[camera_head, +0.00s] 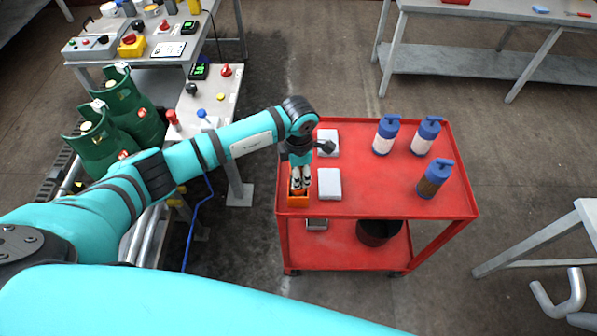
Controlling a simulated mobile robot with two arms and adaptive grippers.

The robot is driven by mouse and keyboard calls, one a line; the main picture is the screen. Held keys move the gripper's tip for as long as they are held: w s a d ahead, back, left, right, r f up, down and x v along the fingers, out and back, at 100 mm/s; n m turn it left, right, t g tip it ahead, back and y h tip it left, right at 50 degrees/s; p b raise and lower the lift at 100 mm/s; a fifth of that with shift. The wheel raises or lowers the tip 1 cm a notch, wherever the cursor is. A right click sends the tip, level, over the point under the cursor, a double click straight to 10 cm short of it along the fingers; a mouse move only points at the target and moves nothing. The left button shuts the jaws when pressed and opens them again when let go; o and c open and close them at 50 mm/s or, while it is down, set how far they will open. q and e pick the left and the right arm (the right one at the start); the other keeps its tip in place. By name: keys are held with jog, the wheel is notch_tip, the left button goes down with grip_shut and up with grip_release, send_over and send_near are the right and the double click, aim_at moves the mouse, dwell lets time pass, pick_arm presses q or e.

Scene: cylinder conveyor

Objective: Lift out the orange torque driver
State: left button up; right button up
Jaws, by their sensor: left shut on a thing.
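My left gripper (300,182) points down over the left edge of the red cart's top. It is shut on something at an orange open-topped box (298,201). Bits of orange show around the fingertips, and these appear to be the orange torque driver, though its shape is mostly hidden by the fingers and the box wall. I cannot tell whether it still touches the box. My right gripper is not in view.
The red cart (380,205) carries two white boxes (329,184) beside the gripper and three blue-capped bottles (435,180) to the right. A black bucket (378,231) sits on its lower shelf. Green gas cylinders (130,100) stand left. The cart's middle is clear.

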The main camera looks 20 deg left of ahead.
pick_arm(q)
jog(key=c, duration=0.5)
jog(key=shift+r+p, duration=2.3)
jog(key=shift+r, duration=1.5)
jog(key=shift+w, duration=0.1)
